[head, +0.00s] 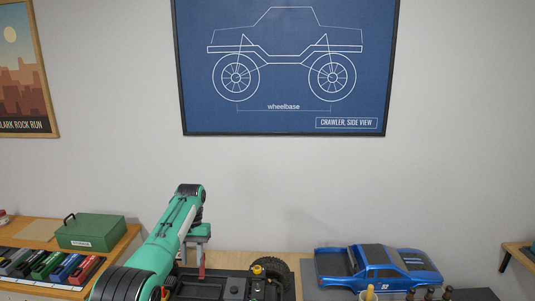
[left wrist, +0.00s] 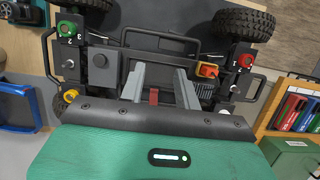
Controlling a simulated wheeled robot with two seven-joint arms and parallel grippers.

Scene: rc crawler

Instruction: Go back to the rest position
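My left arm is green and reaches in from the lower left in the head view. Its left gripper (head: 197,262) points down over the black crawler chassis (head: 222,278). In the left wrist view the two grey fingers (left wrist: 160,80) stand apart, with the chassis (left wrist: 108,68) behind them. A small red piece (left wrist: 153,97) shows between the fingers; I cannot tell what it belongs to, and neither finger is seen closed on it. Contact between fingers and chassis cannot be judged. My right gripper is in neither view.
A blue truck body (head: 410,262) sits on the workbench right of the chassis. At the left, a green box (head: 90,232) stands on a wooden side table beside a rack of coloured cases (head: 50,266). Another wooden surface (head: 520,249) shows at the right edge. The wall behind carries posters.

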